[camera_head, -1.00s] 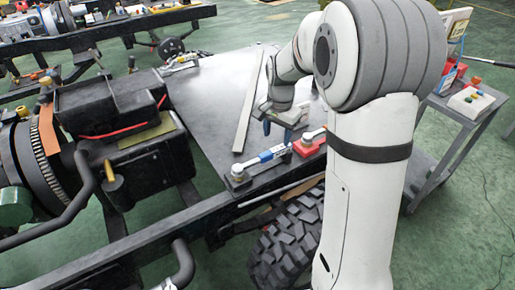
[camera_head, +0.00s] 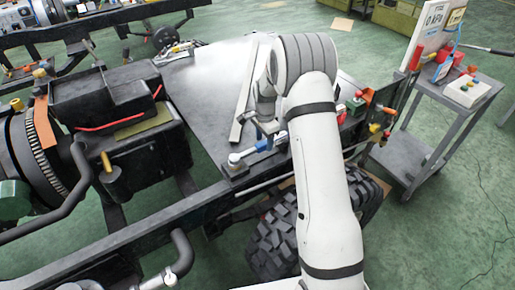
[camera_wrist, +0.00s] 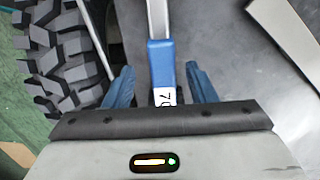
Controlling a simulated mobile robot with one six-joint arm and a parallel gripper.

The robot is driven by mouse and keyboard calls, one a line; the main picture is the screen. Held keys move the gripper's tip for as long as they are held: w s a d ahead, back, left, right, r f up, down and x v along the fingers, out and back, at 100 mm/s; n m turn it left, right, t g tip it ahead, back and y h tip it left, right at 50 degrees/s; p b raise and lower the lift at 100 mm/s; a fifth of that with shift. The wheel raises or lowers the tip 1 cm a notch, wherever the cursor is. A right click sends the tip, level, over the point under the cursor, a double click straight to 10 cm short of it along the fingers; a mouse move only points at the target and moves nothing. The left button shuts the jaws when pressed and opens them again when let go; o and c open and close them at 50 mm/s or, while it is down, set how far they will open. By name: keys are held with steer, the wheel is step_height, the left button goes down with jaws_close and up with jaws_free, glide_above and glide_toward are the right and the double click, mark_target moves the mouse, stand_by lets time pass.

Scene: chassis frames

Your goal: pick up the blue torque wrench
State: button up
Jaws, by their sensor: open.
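The blue torque wrench (camera_head: 258,150) lies on the grey metal plate (camera_head: 207,90) near its front edge, its silver head to the left and its right end hidden by my arm. In the wrist view the wrench (camera_wrist: 160,60) shows a blue grip, a bright shaft and a white label with dark digits. My gripper (camera_wrist: 158,80) is open, with one blue finger on each side of the blue grip and a gap visible on both sides. In the head view my gripper (camera_head: 268,130) is at the wrench, partly hidden by my arm.
A long flat bar (camera_head: 245,92) lies on the plate behind the wrench. A large black tyre (camera_head: 275,240) is below the front edge. Red and yellow items (camera_head: 372,112) stand right of my arm. A grey cart (camera_head: 440,130) stands further right.

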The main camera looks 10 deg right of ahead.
steer(key=shift+f, duration=1.45)
steer(key=shift+c, duration=0.3)
steer(key=shift+r, duration=0.1)
jaws_close()
